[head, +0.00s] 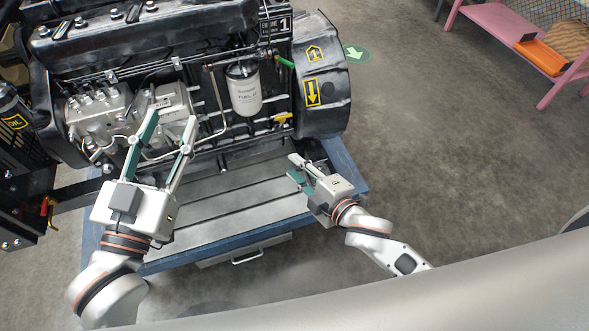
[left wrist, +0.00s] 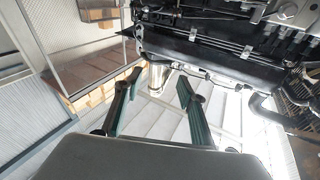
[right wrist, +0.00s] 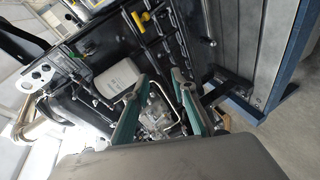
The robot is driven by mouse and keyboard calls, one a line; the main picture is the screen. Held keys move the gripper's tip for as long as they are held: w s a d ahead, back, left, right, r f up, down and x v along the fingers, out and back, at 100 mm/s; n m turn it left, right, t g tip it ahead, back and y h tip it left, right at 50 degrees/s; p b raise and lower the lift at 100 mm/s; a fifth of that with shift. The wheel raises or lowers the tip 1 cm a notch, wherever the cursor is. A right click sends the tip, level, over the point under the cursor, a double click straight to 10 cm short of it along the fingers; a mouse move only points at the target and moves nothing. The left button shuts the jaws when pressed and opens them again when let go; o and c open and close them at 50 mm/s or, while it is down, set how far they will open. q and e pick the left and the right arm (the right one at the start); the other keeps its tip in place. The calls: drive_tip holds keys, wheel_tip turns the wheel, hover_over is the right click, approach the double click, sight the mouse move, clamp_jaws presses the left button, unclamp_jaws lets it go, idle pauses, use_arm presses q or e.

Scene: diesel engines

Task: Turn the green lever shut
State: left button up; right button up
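The green lever (head: 285,62) is small and sits on the upper right of the engine's side, at the end of a thin pipe, right of the white fuel filter (head: 244,88). My left gripper (head: 173,112) is open and empty in front of the metal pump on the engine's left part. Its spread fingers also show in the left wrist view (left wrist: 158,76). My right gripper (head: 292,166) is open and empty, low at the engine's right, well below the lever. Its fingers also show in the right wrist view (right wrist: 159,76).
The engine (head: 150,45) stands on a blue-edged stand (head: 345,160) with a grey slatted top. A yellow handle (head: 282,118) sits below the lever. A black housing (head: 325,80) lies to its right. A pink bench (head: 500,30) stands far right. The floor between is clear.

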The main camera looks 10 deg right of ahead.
idle(0.4)
use_arm(q)
wheel_tip(320, 180, down, 26)
drive_tip(key=s+a+g+y+b, duration=0.1)
drive_tip(key=a+g+y+b, duration=0.2)
drive_tip(key=g, duration=0.2)
use_arm(e)
drive_tip(key=m+y+b, duration=0.1)
drive_tip(key=m+y, duration=0.4)
drive_tip(key=m, duration=0.9)
approach(291, 66)
drive_tip(key=x, duration=0.4)
drive_tip(key=shift+t, duration=0.4)
drive_tip(key=x, duration=0.6)
drive_tip(key=shift+w+f+b, duration=0.35)
drive_tip(key=shift+w+b, duration=0.05)
use_arm(q)
drive_tip(key=s+a+f+g, duration=0.1)
drive_tip(key=s+f, duration=0.3)
drive_tip(key=f, duration=0.5)
drive_tip(key=s+a+f+g+y, duration=0.1)
drive_tip(key=s+a+f+g, duration=0.1)
drive_tip(key=f, duration=0.7)
drive_tip(key=shift+s+a+n, duration=0.3)
drive_tip(key=shift+s+a, duration=0.45)
drive_tip(key=shift+s, duration=0.4)
use_arm(e)
clamp_jaws()
